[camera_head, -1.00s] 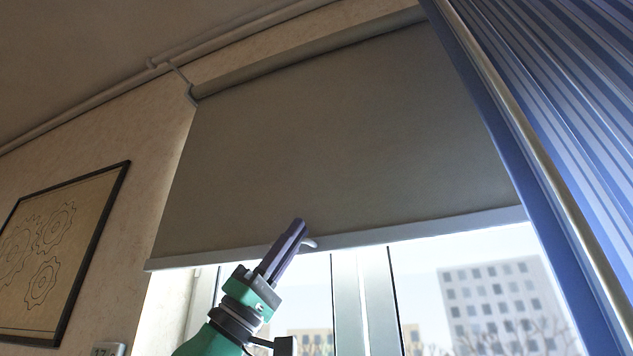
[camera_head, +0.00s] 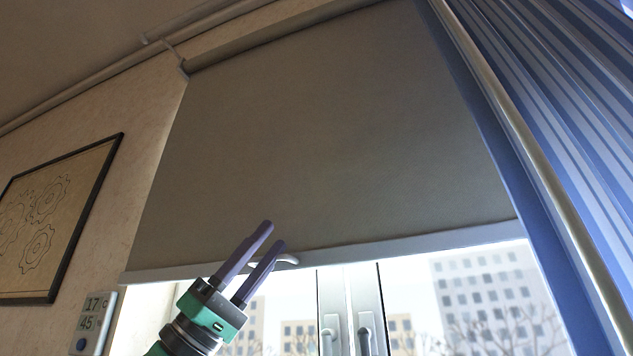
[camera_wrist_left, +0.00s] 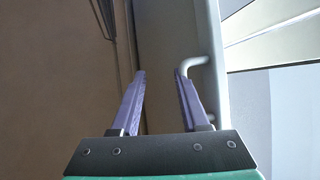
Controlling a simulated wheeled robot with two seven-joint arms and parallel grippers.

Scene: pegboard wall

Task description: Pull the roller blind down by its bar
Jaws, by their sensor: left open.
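The grey roller blind (camera_head: 330,140) hangs over the upper part of the window. Its pale bottom bar (camera_head: 430,245) runs along its lower edge and shows as an upright strip in the left wrist view (camera_wrist_left: 208,25). A small curved handle (camera_head: 288,262) on the bar shows also in the left wrist view (camera_wrist_left: 197,62). My left gripper (camera_head: 272,235) is open, with its two purple fingers apart in front of the blind beside the handle. In the left wrist view its right finger hides part of the handle; I cannot tell whether they touch. My right gripper is not in view.
A blue striped curtain (camera_head: 570,130) hangs on the right, beside the blind. A framed gear picture (camera_head: 55,215) and a small wall display (camera_head: 93,318) are on the left wall. Window handles (camera_head: 365,335) show below the bar.

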